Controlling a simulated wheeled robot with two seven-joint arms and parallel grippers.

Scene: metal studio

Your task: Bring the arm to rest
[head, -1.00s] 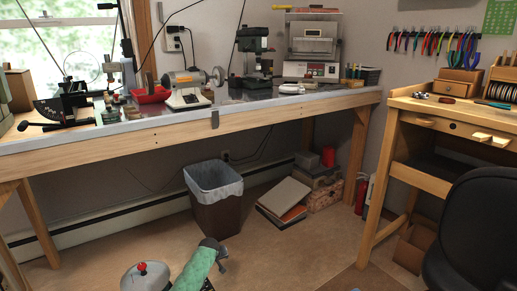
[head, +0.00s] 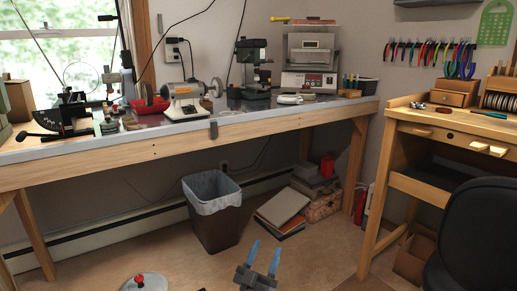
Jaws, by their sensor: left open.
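My left gripper (head: 265,257) is at the bottom middle of the head view. Its two blue fingers point up in the picture and stand apart, with nothing between them. It shows in front of the bare floor, below the bin and apart from it in the picture. Most of the left arm behind the gripper is out of view. My right gripper is not in view.
A dark waste bin (head: 217,225) with a grey liner and a stack of boxes and books (head: 281,207) stand under the long workbench (head: 150,150). A wooden desk (head: 440,123) and black chair (head: 480,235) are at right. Floor (head: 320,255) between is clear.

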